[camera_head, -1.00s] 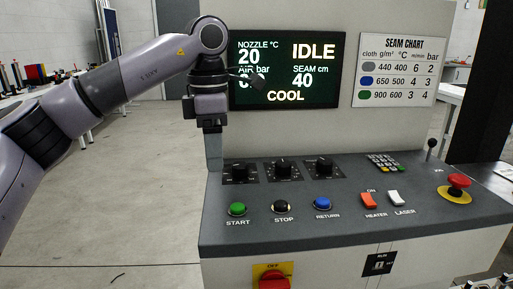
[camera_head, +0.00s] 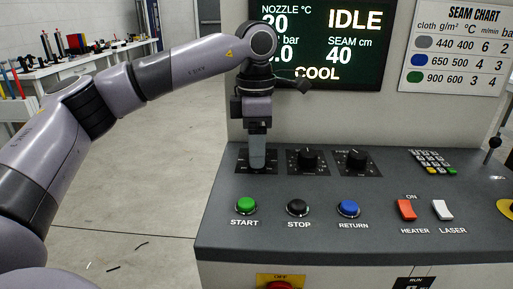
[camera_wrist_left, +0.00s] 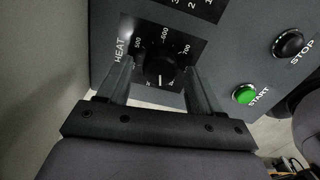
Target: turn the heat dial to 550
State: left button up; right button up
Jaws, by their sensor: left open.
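The heat dial (camera_wrist_left: 160,67) is a round black knob on a dark plate marked HEAT, with 500, 600 and 700 around it in the left wrist view. A white line on the knob points toward the bottom of that picture, away from those three numbers. My left gripper (camera_wrist_left: 158,70) is open, with one finger on each side of the knob; contact is not clear. In the head view my left gripper (camera_head: 257,165) points down at the leftmost dial plate and hides most of that knob. My right gripper is not in view.
Two more dials (camera_head: 307,158) (camera_head: 356,158) sit to the right. The green start (camera_head: 246,205), black stop (camera_head: 298,207) and blue return (camera_head: 349,208) buttons are in front. The screen (camera_head: 316,45) reads IDLE, COOL and nozzle 20. A seam chart (camera_head: 455,48) hangs right.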

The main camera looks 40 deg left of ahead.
pick_arm(q)
jog(key=shift+f, duration=0.3)
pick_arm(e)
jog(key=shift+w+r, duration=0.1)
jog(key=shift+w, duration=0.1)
pick_arm(q)
jog(key=c, duration=1.1)
jog(key=shift+o, duration=0.2)
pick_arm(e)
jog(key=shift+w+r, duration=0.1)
pick_arm(q)
jog(key=shift+r, duration=0.1)
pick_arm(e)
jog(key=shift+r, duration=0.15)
